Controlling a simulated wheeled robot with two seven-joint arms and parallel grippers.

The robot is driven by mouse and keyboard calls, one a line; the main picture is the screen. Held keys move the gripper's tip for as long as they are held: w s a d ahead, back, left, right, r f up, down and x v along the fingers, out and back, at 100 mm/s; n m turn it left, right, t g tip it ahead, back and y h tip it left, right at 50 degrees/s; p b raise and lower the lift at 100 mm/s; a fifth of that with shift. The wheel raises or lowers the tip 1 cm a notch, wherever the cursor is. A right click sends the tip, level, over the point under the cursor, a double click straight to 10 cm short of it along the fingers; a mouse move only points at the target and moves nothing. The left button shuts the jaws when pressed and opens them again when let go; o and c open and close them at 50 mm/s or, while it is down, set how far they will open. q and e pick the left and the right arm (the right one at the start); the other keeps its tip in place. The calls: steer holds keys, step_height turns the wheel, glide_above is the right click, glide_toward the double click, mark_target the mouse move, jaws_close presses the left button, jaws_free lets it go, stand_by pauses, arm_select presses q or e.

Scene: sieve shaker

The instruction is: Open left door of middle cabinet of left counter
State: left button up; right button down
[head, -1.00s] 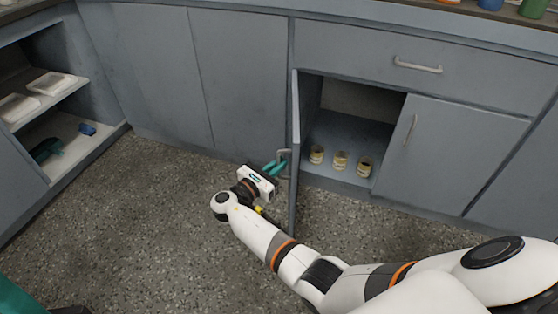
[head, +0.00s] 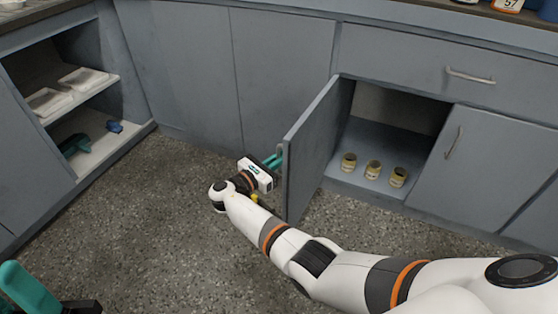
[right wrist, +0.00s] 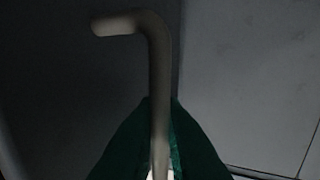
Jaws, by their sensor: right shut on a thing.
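The grey left cabinet door (head: 318,145) stands swung out from its cabinet, hinged at the opening's left side, with its inner face showing in the head view. My right gripper (head: 275,161) is at the door's free edge, on the outer side. In the right wrist view its teal fingers (right wrist: 160,140) are closed around the pale bar handle (right wrist: 157,60). The handle is mostly hidden behind the door in the head view. My left gripper (head: 32,290) shows only partly at the lower left corner, away from the door; its jaw opening is unclear.
The open cabinet holds several small yellowish jars (head: 373,170) on its floor. A closed right door (head: 473,160) and a drawer (head: 440,65) adjoin it. An open shelf unit (head: 115,78) with white trays stands at left. Speckled floor (head: 150,220) is clear left of the door.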

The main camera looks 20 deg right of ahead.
steer(key=shift+d, duration=0.1)
steer(key=c, duration=1.9)
jaws_free()
steer(key=p+v, duration=0.1)
steer(key=v, duration=0.6)
steer(key=shift+a, duration=0.2)
